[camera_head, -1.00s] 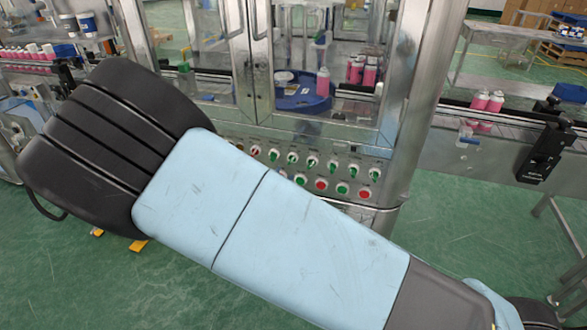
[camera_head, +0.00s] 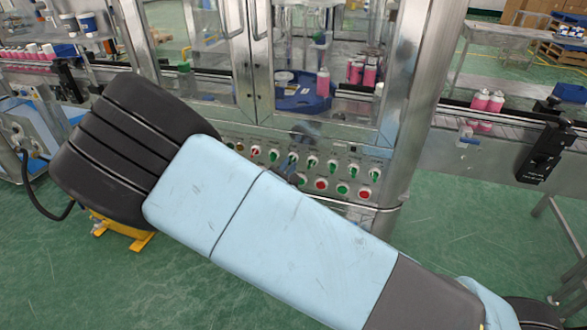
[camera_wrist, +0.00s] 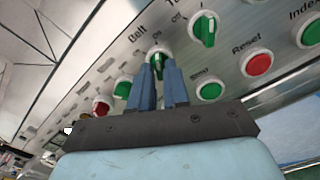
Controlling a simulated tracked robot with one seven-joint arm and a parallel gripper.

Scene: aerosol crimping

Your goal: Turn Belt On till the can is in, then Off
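In the wrist view the Belt knob (camera_wrist: 157,55), a green lever on a white round base, sits on the metal panel below the printed word Belt, with On and Off marks by it. My gripper (camera_wrist: 161,66) has its two blue-grey fingers close together, one on each side of the green lever, and looks shut on it. The fingertips hide part of the knob.
Other switches crowd the panel: a green knob (camera_wrist: 205,28) on the right, a red Reset button (camera_wrist: 257,64) and a green button (camera_wrist: 209,91). Metal door frames rise above the panel. A conveyor (camera_head: 500,118) with pink cans runs to the right. Green floor is open in front.

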